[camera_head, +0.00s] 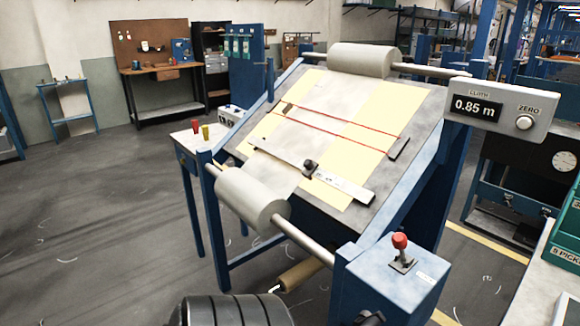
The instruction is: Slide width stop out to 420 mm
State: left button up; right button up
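A pale ruler bar (342,184) lies across the lower part of the sloping board (418,125). A small dark knobbed slider (310,167), which looks like the width stop, sits near the middle of the bar. The bar's scale marks are too small to read, so I cannot tell the slider's setting. Neither of my grippers can be made out in the head view, and nothing is touching the slider.
Two red lines cross pale yellow cloth (370,115) above the bar; a dark block (399,148) lies at their right end. A cloth roll (250,200), a red-knobbed lever (401,243) and a display reading 0.85 m (500,108) surround the board. Open floor lies left.

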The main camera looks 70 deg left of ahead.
aim_at(311, 166)
jog(key=u, duration=2.1)
